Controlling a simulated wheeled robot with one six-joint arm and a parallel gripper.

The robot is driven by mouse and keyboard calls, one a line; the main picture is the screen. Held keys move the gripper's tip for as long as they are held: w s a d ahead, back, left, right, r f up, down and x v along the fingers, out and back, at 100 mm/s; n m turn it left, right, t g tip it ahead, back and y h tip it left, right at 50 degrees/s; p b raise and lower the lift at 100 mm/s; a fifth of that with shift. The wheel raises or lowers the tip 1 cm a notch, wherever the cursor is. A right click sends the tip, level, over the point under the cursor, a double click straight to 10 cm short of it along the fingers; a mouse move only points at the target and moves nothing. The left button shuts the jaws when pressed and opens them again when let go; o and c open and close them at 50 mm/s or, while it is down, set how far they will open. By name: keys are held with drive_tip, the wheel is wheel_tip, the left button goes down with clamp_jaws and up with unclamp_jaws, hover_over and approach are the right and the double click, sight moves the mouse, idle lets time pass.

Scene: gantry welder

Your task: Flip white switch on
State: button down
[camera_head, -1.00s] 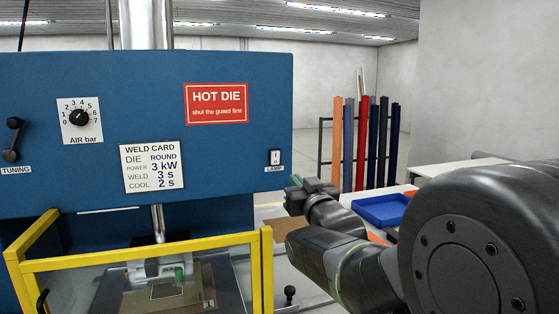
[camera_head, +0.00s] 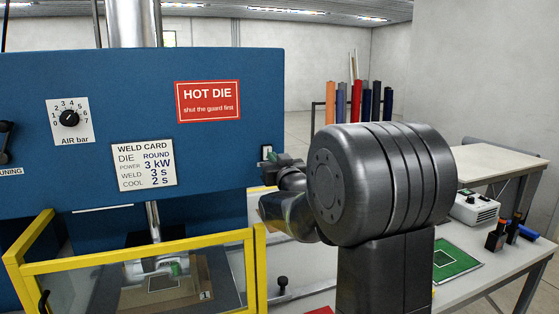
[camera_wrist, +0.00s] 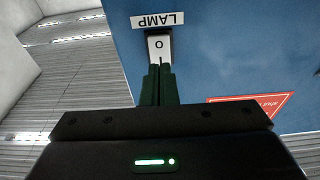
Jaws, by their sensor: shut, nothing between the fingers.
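The white switch is a small rocker marked O and I, on the blue welder front above the LAMP label. In the head view the switch (camera_head: 266,150) is at the panel's right edge, its lower part and label hidden by my gripper (camera_head: 272,162). In the wrist view the scene is upside down; the switch (camera_wrist: 158,46) shows just beyond the green fingertips of my gripper (camera_wrist: 158,70), below the LAMP label (camera_wrist: 157,21) in the picture. The fingers are shut, empty and at the I end. I cannot tell whether they touch it.
The red HOT DIE sign (camera_head: 208,100) and weld card (camera_head: 143,166) are on the blue panel. A yellow guard frame (camera_head: 140,253) stands below. At right a table holds a green board (camera_head: 455,260) and a grey-white box (camera_head: 475,208). Coloured rolls stand behind.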

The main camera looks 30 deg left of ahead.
drive_tip(key=shift+p+x, duration=0.3)
drive_tip(key=shift+x, duration=0.8)
drive_tip(key=shift+b, duration=0.4)
drive_tip(key=shift+a+r, duration=0.1)
drive_tip(key=shift+r, duration=0.1)
drive_tip(key=shift+f+b, duration=0.1)
drive_tip(key=shift+b, duration=0.2)
